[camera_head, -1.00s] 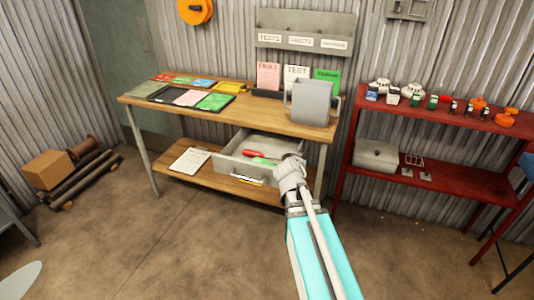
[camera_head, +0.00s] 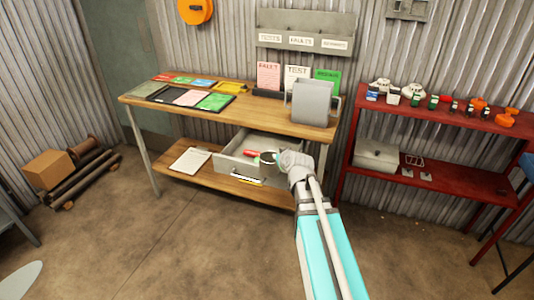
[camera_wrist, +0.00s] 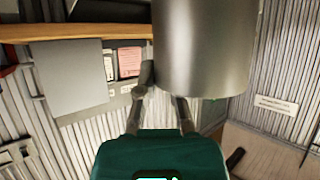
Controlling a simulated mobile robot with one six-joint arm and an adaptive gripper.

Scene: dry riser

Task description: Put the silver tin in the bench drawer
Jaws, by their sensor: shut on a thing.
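The silver tin (camera_wrist: 205,50) fills the upper middle of the wrist view as a smooth grey cylinder. My gripper (camera_wrist: 163,98) is shut on it, with the two dark fingers reaching to its lower side. In the head view a small dark round shape with a pale rim shows at my arm's end, over the drawer's right part; I cannot tell clearly how much of it is tin. The bench drawer (camera_head: 230,164) is pulled open below the bench top. A red item (camera_head: 252,154) and a bit of green lie in it. My wrist hides the drawer's right side.
The wooden bench (camera_head: 185,118) carries several cards, a tray and a grey bin (camera_head: 313,103) above the drawer's right. A clipboard (camera_head: 190,160) lies on the lower shelf. A red rack (camera_head: 450,185) stands to the right. The floor in front is clear.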

